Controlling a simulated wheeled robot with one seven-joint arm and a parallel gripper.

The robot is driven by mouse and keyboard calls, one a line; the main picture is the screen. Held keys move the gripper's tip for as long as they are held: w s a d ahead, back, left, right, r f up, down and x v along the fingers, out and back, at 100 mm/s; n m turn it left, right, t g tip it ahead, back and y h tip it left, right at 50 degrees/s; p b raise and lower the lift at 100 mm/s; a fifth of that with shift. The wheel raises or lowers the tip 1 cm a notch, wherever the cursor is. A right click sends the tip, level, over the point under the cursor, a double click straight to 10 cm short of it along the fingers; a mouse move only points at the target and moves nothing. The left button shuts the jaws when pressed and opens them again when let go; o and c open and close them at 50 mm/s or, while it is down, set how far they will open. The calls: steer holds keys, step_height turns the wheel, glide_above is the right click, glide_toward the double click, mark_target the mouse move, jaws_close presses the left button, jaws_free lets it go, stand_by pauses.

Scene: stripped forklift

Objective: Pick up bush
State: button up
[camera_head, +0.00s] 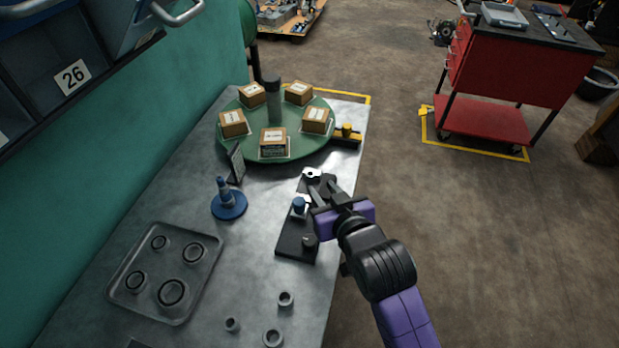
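Several small grey ring-shaped pieces that look like bushes are at the front of the metal table: one (286,299) near its right edge, a smaller one (232,324) to the left, and one (272,338) at the bottom. I cannot tell which one the task means. My gripper (319,190) is over the black board (296,247), its fingers apart and nothing visible between them. A blue piece (299,205) stands close to its left finger. A pale ring (312,173) lies beyond the fingertips, and a dark round piece (309,241) sits at the board's near end.
A grey tray (119,283) with several rings lies at left. A blue stand (229,205) and a small dark sign (236,163) stand mid-table. A green turntable (240,152) with several boxes is behind. A red cart (500,85) stands on the floor at right.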

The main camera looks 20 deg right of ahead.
mark_target(311, 175)
steer(key=shift+p+x, duration=0.7)
steer(key=shift+x, duration=2.75)
steer(key=shift+r, duration=0.1)
jaws_close()
